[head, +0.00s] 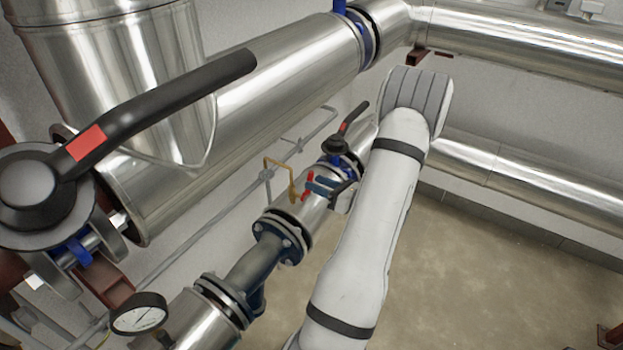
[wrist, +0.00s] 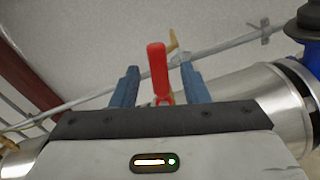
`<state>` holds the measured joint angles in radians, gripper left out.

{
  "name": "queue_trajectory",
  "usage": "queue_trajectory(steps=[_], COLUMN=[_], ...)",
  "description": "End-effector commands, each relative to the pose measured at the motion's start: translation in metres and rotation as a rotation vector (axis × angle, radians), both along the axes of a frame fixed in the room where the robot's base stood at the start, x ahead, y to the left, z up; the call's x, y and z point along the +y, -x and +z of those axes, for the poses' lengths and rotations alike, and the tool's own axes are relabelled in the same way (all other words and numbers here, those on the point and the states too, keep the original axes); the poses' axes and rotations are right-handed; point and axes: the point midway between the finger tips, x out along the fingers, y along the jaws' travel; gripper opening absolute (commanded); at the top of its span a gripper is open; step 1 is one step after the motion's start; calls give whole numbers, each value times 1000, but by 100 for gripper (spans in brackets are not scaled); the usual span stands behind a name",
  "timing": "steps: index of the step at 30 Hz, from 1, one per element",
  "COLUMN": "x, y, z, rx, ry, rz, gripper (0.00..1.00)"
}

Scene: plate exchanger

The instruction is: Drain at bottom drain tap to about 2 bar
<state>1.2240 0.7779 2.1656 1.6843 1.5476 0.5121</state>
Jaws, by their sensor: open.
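A small tap with a red lever handle (head: 309,183) and a brass body (head: 292,192) sits on the lower insulated pipe. In the wrist view the red handle (wrist: 158,68) stands upright between the two blue fingers of my gripper (wrist: 160,84), with a gap on each side. A bit of brass shows behind it. In the head view my gripper (head: 318,187) is open, with its fingertips at the handle. A round pressure gauge (head: 138,314) is at the lower left of the head view; its needle is too small to read surely.
A large black lever valve (head: 150,110) with a red mark fills the upper left. A smaller black-handled valve (head: 340,144) is just beyond my gripper. Silver pipes run along the walls. The floor (head: 470,270) at right is clear.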

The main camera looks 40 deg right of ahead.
Motion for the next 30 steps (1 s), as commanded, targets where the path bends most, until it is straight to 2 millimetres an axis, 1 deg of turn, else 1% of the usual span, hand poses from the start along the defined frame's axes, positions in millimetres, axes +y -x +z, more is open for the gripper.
queue_trajectory(steps=[1,3,6,9,13,30], x=[-4,-6,-8,-10,-10,-10], y=[10,21,33,40,42,42], z=[2,1,1,0,0,0], rx=[0,1,1,1,1,1], ry=[-2,-2,-1,0,0,0], rz=[-5,-5,-3,-2,0,0], gripper=[41,41,41,41,41,41])
